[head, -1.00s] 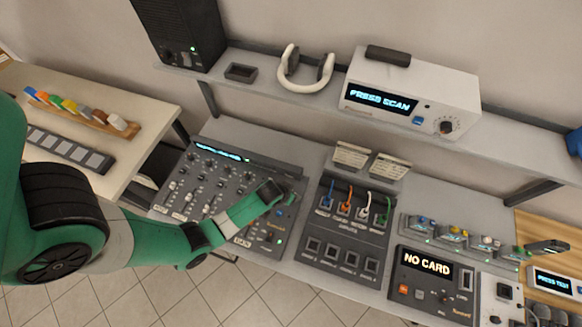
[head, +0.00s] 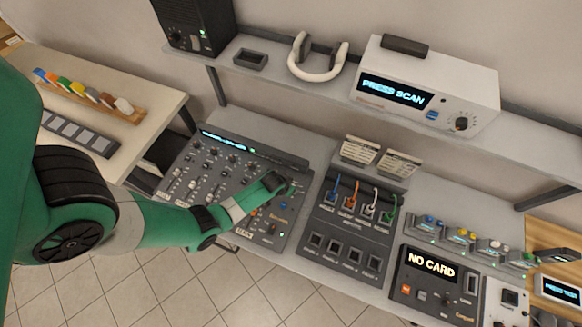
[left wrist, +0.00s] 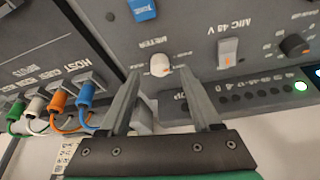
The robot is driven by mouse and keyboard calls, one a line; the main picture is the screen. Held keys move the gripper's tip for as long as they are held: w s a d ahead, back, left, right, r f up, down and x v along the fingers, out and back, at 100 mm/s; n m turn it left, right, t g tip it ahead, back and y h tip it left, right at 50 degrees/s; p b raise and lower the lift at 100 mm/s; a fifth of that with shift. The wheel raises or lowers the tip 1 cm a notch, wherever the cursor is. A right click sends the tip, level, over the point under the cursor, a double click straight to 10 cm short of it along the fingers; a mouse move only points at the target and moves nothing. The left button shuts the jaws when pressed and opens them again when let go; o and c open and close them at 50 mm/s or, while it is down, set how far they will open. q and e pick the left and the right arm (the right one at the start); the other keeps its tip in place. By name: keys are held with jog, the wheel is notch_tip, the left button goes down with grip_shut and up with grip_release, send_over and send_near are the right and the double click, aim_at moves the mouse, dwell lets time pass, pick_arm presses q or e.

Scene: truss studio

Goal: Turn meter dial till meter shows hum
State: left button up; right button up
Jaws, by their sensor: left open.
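The mixing console (head: 186,176) stands on the lower desk, with rows of knobs and a lit cyan strip display (head: 228,142) too small to read. My left gripper (head: 290,186) is over its upper right part. In the left wrist view the panel appears upside down, and a pale meter dial (left wrist: 159,65) sits below the label METER. My left gripper (left wrist: 158,74) is open, with one finger on each side of the dial and visible gaps; contact is not clear. A lamp row (left wrist: 250,96) beside it has one green light lit. My right gripper is not in view.
A patch panel (head: 340,236) with coloured cables stands just right of the console; its plugs (left wrist: 60,100) are near my left finger. An orange-white switch (left wrist: 228,52) marked MIC 48 V and a black knob (left wrist: 295,45) are close by. The shelf holds headphones (head: 318,72) and a PRESS SCAN unit (head: 480,90).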

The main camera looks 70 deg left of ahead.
pick_arm(q)
jog(key=shift+b+x, duration=0.4)
jog(key=shift+x, duration=1.15)
jog(key=shift+r, duration=0.1)
grip_shut()
